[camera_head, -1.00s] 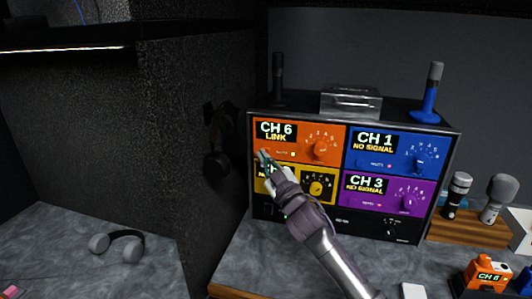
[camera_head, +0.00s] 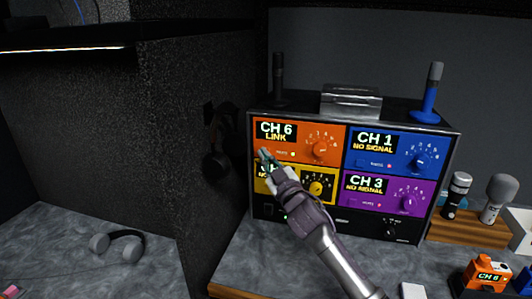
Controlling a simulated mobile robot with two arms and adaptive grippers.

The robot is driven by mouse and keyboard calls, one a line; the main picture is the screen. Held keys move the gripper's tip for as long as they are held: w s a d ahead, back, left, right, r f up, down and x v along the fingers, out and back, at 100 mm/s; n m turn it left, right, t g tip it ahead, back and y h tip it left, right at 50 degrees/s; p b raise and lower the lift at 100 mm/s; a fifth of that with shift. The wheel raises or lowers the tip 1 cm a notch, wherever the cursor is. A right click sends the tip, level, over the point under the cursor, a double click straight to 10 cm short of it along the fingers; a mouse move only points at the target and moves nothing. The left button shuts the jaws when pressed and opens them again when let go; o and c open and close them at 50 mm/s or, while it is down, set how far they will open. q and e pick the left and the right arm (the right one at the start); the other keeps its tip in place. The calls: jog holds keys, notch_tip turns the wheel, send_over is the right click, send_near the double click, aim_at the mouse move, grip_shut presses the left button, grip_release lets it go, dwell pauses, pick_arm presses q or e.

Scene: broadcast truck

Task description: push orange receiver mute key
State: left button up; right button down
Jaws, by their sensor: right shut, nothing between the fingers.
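The orange receiver (camera_head: 328,134) is the top left panel of the rack, with a "CH 6 LINK" display (camera_head: 275,131), a round knob and a lit dot beside its mute key (camera_head: 281,153). My right gripper (camera_head: 265,155) is shut and empty. Its fingertips are in front of the lower left of the orange panel, just left of the mute key. I cannot tell whether they touch the panel. The gripper hides part of the yellow receiver (camera_head: 318,187) below. My left gripper is not in view.
A blue receiver (camera_head: 395,150) reads CH 1 and a purple receiver (camera_head: 385,194) reads CH 3. Microphones stand on the rack and on a wooden block at right. An orange CH 6 pack (camera_head: 488,273) lies front right. A dark wall (camera_head: 215,100) stands close on the left.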

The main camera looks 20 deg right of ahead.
dwell(0.3)
jog(key=shift+s+a, duration=0.25)
jog(key=shift+s, duration=0.15)
jog(key=s+a+p, duration=0.1)
jog(key=s+a, duration=0.2)
jog(key=s, duration=0.2)
jog(key=shift+a+p, duration=0.2)
jog(key=shift+p, duration=0.2)
